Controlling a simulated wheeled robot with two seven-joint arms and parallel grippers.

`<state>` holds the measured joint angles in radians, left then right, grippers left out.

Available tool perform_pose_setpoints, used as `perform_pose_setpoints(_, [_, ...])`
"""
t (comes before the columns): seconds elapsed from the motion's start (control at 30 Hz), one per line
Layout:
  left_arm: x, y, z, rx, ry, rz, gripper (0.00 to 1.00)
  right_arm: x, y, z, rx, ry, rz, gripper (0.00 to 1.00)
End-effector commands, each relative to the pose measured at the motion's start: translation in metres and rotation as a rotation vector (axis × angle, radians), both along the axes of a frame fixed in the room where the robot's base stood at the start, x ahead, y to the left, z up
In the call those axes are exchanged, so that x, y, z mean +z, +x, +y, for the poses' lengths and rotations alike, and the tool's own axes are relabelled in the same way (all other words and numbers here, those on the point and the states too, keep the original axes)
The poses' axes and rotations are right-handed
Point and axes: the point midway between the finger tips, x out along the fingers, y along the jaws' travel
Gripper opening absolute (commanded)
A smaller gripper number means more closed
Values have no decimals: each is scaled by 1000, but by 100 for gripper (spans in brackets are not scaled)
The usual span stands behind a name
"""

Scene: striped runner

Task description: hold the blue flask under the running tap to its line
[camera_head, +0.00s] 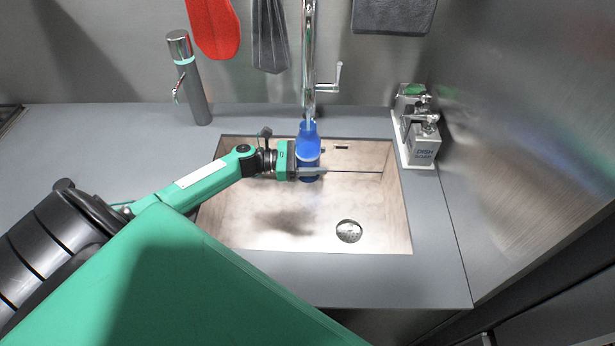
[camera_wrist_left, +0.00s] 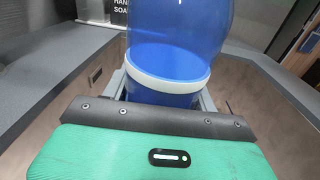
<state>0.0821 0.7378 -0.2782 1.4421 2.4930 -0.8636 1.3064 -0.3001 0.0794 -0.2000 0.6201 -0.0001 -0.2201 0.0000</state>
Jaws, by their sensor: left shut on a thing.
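The blue flask (camera_head: 308,152) is upright over the sink, directly below the spout of the chrome tap (camera_head: 309,60). My left gripper (camera_head: 306,173) is shut on the flask's lower part, coming from the left. In the left wrist view the flask (camera_wrist_left: 180,45) stands between the fingers, with a pale band around it. The flask's mouth is close under the spout. I cannot make out a water stream or the level inside. My right gripper is not in view.
The sink basin (camera_head: 390,215) has a drain (camera_head: 348,231) at its front right. Soap dispensers (camera_head: 423,143) stand in a white caddy to the right. A steel cylinder with a small spout (camera_head: 190,80) stands at the back left. A red mitt (camera_head: 213,28) and grey cloths (camera_head: 392,14) hang behind.

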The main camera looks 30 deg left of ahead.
Motion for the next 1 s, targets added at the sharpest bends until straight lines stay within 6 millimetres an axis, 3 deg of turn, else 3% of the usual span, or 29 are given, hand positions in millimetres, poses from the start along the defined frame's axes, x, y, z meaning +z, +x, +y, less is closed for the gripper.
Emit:
perform_pose_setpoints(0.33, [3, -2, -2, -1, -2, -1, 31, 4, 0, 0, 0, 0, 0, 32])
perform_pose_setpoints(0.7, [5, -56, -34, -1, -3, 1, 31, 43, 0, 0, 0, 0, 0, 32])
perform_pose_setpoints(1.0, [1, -64, -40, 0, -1, -2, 31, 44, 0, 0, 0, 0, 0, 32])
